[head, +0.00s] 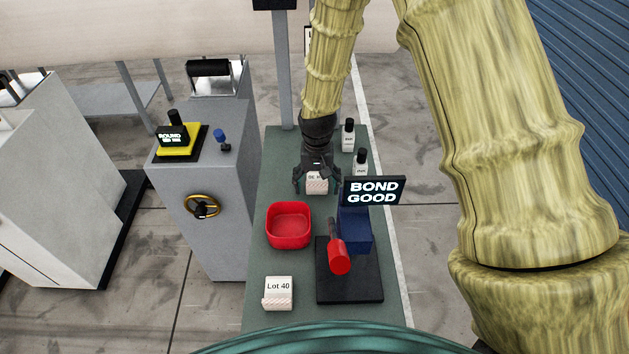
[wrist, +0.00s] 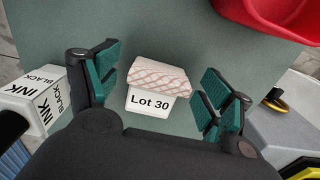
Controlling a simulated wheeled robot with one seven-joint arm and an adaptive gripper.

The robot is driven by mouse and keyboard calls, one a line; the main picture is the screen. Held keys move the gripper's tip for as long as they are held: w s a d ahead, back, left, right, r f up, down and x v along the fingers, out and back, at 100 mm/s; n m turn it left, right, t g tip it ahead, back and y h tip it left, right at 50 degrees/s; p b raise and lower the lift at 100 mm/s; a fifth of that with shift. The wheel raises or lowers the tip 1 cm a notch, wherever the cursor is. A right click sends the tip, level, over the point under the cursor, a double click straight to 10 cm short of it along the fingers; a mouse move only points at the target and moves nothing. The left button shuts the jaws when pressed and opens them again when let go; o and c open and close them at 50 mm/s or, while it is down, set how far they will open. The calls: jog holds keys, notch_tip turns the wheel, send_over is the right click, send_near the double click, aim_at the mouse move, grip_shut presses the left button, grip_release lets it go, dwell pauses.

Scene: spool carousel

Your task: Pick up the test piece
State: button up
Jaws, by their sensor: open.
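A small pale piece with a pinkish lattice pattern and a "Lot 30" label (wrist: 157,78) lies on the green table. It also shows in the head view (head: 317,186), partly covered by my gripper. My gripper (head: 316,187) is open above it, and in the wrist view the teal finger pads stand on either side of the piece with gaps. A similar piece labelled "Lot 40" (head: 278,292) lies at the front left of the table. The frames do not show which of the two is called the test piece.
A red tray (head: 289,243) stands just in front of my gripper. A blue device (head: 355,229) with a red lever (head: 339,261) and a "BOND GOOD" sign (head: 374,191) stands to the right. Ink bottles (head: 360,163) stand behind right. A grey cabinet (head: 215,235) is left.

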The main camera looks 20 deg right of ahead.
jog(key=c, duration=1.1)
